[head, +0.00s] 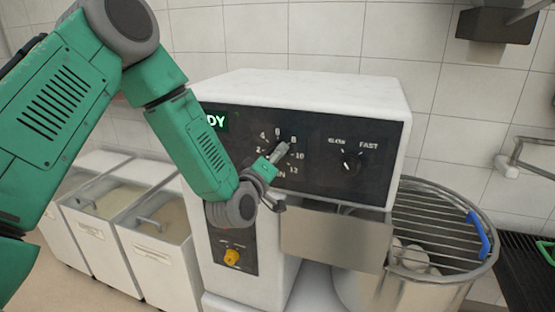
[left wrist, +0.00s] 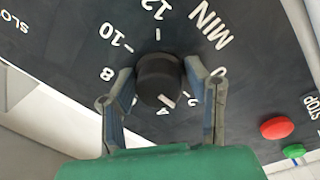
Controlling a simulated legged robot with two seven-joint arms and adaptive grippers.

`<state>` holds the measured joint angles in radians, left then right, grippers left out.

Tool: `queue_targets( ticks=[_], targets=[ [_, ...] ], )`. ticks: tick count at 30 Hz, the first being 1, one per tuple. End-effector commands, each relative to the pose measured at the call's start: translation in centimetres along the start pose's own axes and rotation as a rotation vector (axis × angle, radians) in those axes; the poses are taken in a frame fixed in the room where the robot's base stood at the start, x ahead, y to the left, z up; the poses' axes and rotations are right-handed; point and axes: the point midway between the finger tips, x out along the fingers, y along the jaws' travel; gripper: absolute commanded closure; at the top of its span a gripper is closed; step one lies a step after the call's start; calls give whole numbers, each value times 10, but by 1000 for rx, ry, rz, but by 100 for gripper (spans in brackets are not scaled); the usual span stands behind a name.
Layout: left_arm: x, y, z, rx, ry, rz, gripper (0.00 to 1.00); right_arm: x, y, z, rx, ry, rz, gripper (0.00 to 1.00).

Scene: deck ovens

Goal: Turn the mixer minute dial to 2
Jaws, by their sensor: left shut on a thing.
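The mixer minute dial is a round black knob (left wrist: 157,75) with a white pointer mark, seen in the left wrist view. The mark points between 4 and 2, nearer the 4. The number ring around it reads 0 to 12 with MIN, and the 6 is hidden. My left gripper (left wrist: 160,78) is shut on the knob, one finger on each side. In the head view my left gripper (head: 277,154) reaches the dial face and hides most of the knob. My right gripper is not in view.
A SLOW–FAST dial (head: 351,162) sits right of the minute dial on the mixer (head: 320,85). Red (left wrist: 277,128) and green (left wrist: 293,151) buttons show in the wrist view. A yellow knob (head: 232,257) is lower down. A guarded bowl (head: 440,215) stands right, bins (head: 160,245) left.

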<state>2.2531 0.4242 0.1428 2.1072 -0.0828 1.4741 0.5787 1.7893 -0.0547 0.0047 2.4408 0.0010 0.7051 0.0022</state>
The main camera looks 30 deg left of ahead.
Motion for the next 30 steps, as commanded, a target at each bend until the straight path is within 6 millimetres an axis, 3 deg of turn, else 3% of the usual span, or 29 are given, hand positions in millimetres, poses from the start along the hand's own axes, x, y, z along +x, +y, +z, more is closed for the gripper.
queue_targets(
  ticks=[8,9,10,22,30],
  targets=[
    [-3,-6,1,2,-4,-14,86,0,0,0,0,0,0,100],
    [-3,-6,1,2,-4,-15,50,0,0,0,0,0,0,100],
    [-3,-6,1,2,-4,-15,44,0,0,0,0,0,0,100],
    [-6,-3,2,2,-4,-8,44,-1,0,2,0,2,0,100],
    [-58,-3,1,0,-4,-10,44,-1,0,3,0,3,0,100]
  ],
)
